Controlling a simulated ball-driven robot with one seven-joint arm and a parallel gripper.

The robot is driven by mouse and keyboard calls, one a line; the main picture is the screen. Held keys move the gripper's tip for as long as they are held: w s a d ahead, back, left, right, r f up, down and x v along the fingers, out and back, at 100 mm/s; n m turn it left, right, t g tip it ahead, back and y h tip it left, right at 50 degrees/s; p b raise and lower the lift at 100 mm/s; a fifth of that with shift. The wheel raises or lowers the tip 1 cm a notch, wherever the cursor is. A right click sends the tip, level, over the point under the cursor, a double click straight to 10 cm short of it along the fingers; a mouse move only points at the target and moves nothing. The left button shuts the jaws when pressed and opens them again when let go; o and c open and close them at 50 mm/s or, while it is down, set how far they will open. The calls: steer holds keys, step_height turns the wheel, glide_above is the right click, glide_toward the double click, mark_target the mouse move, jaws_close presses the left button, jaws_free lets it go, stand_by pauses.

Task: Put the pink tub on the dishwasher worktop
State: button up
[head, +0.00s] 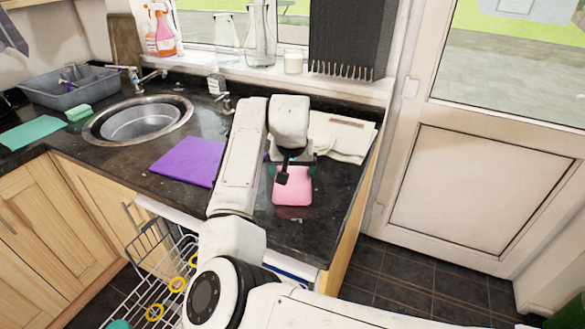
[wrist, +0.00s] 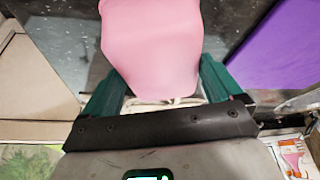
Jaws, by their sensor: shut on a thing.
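The pink tub (head: 292,186) is at the right part of the dark worktop (head: 238,222), above the open dishwasher. My gripper (head: 292,166) is shut on the tub from its far side. In the wrist view the tub (wrist: 152,45) fills the space between the green fingers (wrist: 158,88). A faint pink reflection shows on the worktop just below the tub in the head view. I cannot tell whether the tub's base touches the worktop or is slightly above it.
A purple cloth (head: 188,161) lies left of my arm. A pale folded cloth (head: 340,136) lies behind the tub. A sink (head: 140,122) and grey basin (head: 68,85) are further left. The dishwasher rack (head: 150,265) is pulled out below. The worktop's right edge is close by.

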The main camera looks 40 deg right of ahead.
steer(key=shift+f, duration=0.1)
steer(key=o, duration=0.7)
steer(key=v, duration=1.2)
steer(key=shift+b, duration=0.3)
